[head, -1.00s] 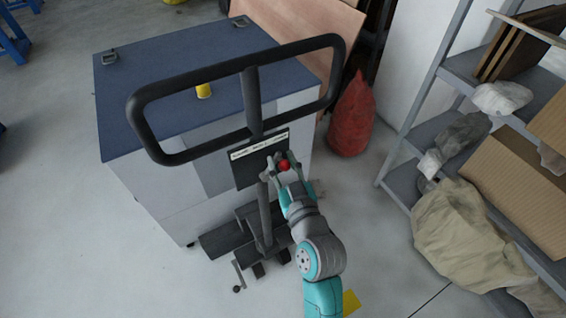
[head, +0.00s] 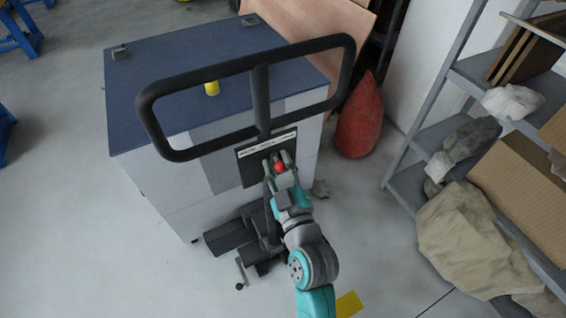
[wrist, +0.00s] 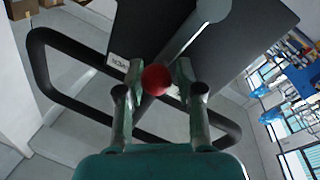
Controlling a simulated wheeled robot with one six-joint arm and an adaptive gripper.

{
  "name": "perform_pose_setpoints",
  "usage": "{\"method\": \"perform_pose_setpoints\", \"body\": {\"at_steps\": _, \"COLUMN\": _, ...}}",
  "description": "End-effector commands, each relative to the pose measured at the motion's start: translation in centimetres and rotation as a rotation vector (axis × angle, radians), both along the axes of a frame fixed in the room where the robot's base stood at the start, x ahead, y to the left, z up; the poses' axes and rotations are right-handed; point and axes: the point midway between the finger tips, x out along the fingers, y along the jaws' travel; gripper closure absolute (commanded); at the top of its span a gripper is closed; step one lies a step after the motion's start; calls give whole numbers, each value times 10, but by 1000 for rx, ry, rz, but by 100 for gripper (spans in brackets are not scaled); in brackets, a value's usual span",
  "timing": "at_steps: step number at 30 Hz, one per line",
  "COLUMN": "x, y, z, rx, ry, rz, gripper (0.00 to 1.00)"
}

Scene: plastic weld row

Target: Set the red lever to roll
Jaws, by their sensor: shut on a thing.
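The red lever's round knob (head: 280,168) sits between the fingers of my gripper (head: 279,161) in the head view. In the wrist view the red knob (wrist: 156,80) is held between the two fingertips of my gripper (wrist: 157,77). My gripper is shut on the knob. The lever stands in front of a dark plate (head: 250,165) with a pale label strip (head: 266,142) along its top. The label's words are too small to read surely. My fingers hide part of the lever and plate.
A black looped handle (head: 165,97) rises above the plate, close to my arm. A red sack (head: 360,120) and a loaded shelf (head: 405,172) stand to the right.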

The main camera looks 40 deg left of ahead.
Motion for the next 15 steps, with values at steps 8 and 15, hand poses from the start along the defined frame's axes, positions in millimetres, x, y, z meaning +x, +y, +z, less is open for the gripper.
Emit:
{"method": "perform_pose_setpoints", "body": {"at_steps": 8, "x": -4, "y": 1, "z": 0, "rx": -30, "ry": -76, "rz": -6, "gripper": 100}}
{"method": "perform_pose_setpoints", "body": {"at_steps": 15, "x": -4, "y": 1, "z": 0, "rx": -34, "ry": -86, "rz": -6, "gripper": 100}}
